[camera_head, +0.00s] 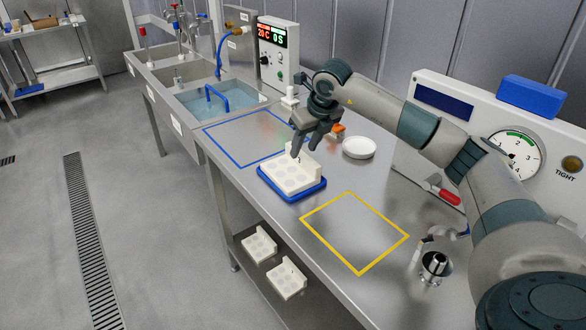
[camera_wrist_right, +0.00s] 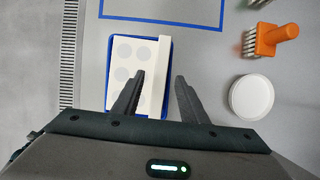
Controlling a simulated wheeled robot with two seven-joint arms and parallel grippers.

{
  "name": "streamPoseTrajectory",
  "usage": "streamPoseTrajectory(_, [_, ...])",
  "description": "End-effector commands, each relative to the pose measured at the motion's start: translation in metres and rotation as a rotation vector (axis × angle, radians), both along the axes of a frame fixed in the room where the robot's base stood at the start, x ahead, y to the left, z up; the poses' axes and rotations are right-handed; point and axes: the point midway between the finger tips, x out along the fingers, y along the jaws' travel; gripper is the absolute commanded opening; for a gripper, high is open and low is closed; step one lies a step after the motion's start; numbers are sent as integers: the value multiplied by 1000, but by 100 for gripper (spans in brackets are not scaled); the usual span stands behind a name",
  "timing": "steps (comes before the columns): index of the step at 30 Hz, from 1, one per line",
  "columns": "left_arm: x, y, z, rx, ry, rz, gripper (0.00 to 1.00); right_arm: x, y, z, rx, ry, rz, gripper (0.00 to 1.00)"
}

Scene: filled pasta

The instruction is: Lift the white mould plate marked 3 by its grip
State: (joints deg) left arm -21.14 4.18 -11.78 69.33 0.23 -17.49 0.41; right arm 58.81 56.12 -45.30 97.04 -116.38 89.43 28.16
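The white mould plate (camera_head: 287,177) with round hollows sits in a blue tray (camera_head: 296,195) on the steel bench. A small dark mark, looking like a 3, shows near its raised white grip wall (camera_head: 306,157). In the right wrist view the plate (camera_wrist_right: 122,48) lies ahead, with its grip wall (camera_wrist_right: 164,70) along the right side. My right gripper (camera_head: 307,150) points down over the grip end. In the wrist view the open fingers (camera_wrist_right: 160,77) appear on either side of the wall; their height above it is unclear. My left gripper is out of view.
A white round dish (camera_head: 359,148) and an orange-handled brush (camera_wrist_right: 277,38) lie right of the plate. Blue (camera_head: 206,131) and yellow (camera_head: 357,269) outlines mark clear bench areas. Two more white plates (camera_head: 259,247) stand on the lower shelf. A metal cup (camera_head: 435,266) stands at the front right.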

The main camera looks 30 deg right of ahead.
Motion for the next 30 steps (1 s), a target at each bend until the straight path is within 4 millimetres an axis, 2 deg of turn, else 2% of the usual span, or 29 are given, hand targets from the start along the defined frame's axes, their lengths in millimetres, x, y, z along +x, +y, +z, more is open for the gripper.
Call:
streamPoseTrajectory(4, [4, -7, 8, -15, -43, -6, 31, 3, 0, -19, 0, 5, 0, 39])
streamPoseTrajectory(9, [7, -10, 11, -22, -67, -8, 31, 9, 0, -33, -1, 2, 0, 39])
streamPoseTrajectory(24, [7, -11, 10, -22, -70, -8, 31, 10, 0, -34, -1, 1, 0, 39])
streamPoseTrajectory(25, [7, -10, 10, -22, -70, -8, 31, 10, 0, -34, -1, 1, 0, 34])
streamPoseTrajectory(29, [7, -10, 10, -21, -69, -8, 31, 10, 0, -34, -1, 1, 0, 3])
streamPoseTrajectory(30, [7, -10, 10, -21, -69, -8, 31, 10, 0, -34, -1, 1, 0, 0])
